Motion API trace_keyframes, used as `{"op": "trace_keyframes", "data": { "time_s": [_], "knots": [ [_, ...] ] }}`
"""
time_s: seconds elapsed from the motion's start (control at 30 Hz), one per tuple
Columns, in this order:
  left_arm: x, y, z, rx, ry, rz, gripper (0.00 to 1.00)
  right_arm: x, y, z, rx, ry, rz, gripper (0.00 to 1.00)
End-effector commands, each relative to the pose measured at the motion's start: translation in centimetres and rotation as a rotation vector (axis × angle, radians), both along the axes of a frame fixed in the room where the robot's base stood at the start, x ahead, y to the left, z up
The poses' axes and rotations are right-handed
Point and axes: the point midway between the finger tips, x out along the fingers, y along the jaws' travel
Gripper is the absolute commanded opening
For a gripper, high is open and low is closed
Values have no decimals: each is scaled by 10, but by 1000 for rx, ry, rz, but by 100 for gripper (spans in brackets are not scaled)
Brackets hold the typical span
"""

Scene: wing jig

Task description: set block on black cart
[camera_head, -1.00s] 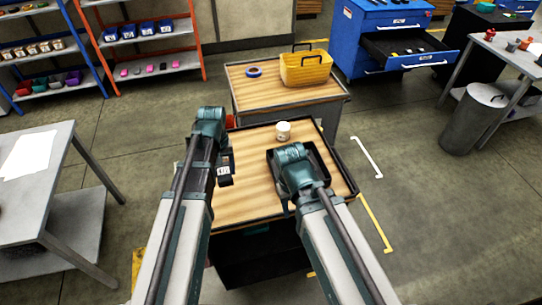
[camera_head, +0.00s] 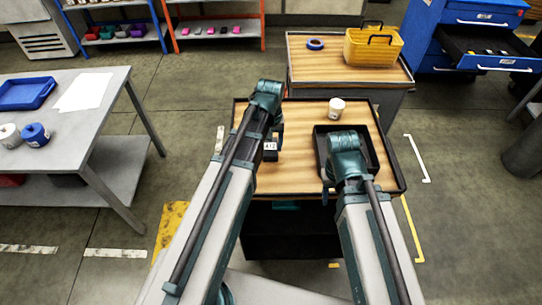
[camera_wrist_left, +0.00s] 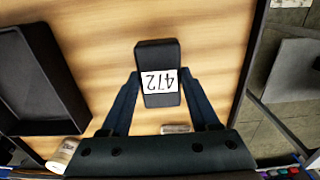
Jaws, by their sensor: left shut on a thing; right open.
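The block (camera_head: 270,151) is dark with a white label reading 472. It also shows in the left wrist view (camera_wrist_left: 157,55), label upside down. My left gripper (camera_wrist_left: 160,85) is shut on it, with one finger on each side. The black cart (camera_head: 290,180) has a wooden top with a black rim and a dark lower body. The block is over the left part of its top; I cannot tell whether it touches the wood. My right gripper (camera_head: 327,189) is open near the black tray, partly hidden by its own arm.
A black tray (camera_head: 373,148) and a white labelled cup (camera_head: 337,107) stand on the cart's right side. A grey table (camera_head: 90,110) stands left. Bare wood surrounds the block.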

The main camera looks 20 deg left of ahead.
Motion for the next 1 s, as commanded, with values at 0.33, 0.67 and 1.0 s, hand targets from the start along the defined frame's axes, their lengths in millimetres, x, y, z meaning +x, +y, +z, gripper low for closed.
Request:
{"op": "trace_keyframes", "data": {
  "time_s": [0.33, 0.67, 1.0],
  "knots": [
    [0, 0, -23, 0, 0, 0, 0, 0, 0, -23, 0, 0, 0, 50],
    [0, 0, -36, 0, 0, 0, 0, 0, 0, -36, 0, 0, 0, 50],
    [0, 0, -39, 0, 0, 0, 73, 0, 0, -39, 0, 0, 0, 50]
  ]
}}
